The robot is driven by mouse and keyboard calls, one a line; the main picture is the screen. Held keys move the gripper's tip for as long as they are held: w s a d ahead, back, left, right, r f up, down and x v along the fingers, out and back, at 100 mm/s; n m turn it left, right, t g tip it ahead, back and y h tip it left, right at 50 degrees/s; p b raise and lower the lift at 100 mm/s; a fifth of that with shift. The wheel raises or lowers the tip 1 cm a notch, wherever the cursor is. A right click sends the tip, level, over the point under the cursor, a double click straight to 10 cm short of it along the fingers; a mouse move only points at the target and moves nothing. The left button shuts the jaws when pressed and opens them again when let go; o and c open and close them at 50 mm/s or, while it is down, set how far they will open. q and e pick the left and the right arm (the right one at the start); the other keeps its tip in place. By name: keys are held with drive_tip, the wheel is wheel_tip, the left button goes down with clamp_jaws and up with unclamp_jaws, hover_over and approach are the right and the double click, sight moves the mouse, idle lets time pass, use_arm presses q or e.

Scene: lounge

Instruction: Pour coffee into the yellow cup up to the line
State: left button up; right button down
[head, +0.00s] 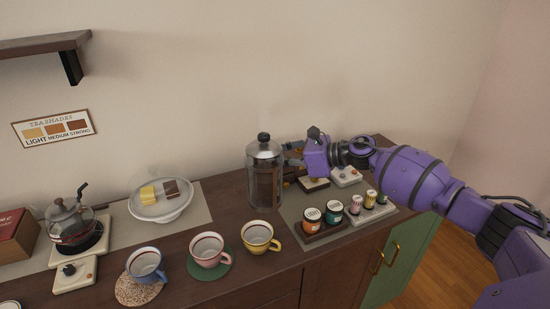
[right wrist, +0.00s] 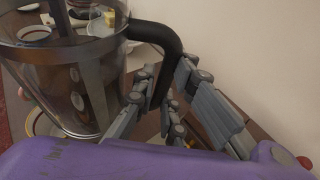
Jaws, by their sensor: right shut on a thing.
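The yellow cup (head: 258,236) stands upright on the counter at the right end of a row of cups, on no visible coaster. Its inside looks pale; I cannot make out a line in it. The glass coffee press (head: 264,178) with dark coffee stands upright behind it, near the wall. The press fills the left of the right wrist view (right wrist: 65,80). My right gripper (head: 296,160) is at the right side of the press. In the wrist view its fingers (right wrist: 160,100) are shut around the black handle (right wrist: 165,45). My left gripper is out of view.
A pink cup (head: 207,247) and a blue cup (head: 145,264) stand left of the yellow cup. A white bowl (head: 162,208) and a glass teapot (head: 70,222) are farther left. Several small jars (head: 334,211) stand right of the press, below my right arm.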

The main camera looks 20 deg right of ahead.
drive_tip(key=shift+w+f, duration=0.1)
drive_tip(key=shift+f, duration=0.4)
drive_tip(key=shift+f+b, duration=0.15)
drive_tip(key=shift+b, duration=0.15)
drive_tip(key=shift+f+b, duration=0.3)
drive_tip(key=shift+f, duration=0.55)
drive_tip(key=shift+w+d+n+t, duration=0.3)
drive_tip(key=shift+w+d+n, duration=0.1)
drive_tip(key=shift+n, duration=0.4)
drive_tip(key=shift+f, duration=0.2)
drive_tip(key=shift+f+b, duration=0.1)
drive_tip(key=shift+b, duration=0.2)
drive_tip(key=shift+f+h+b, duration=0.3)
drive_tip(key=shift+f+b, duration=0.05)
drive_tip(key=shift+f, duration=0.4)
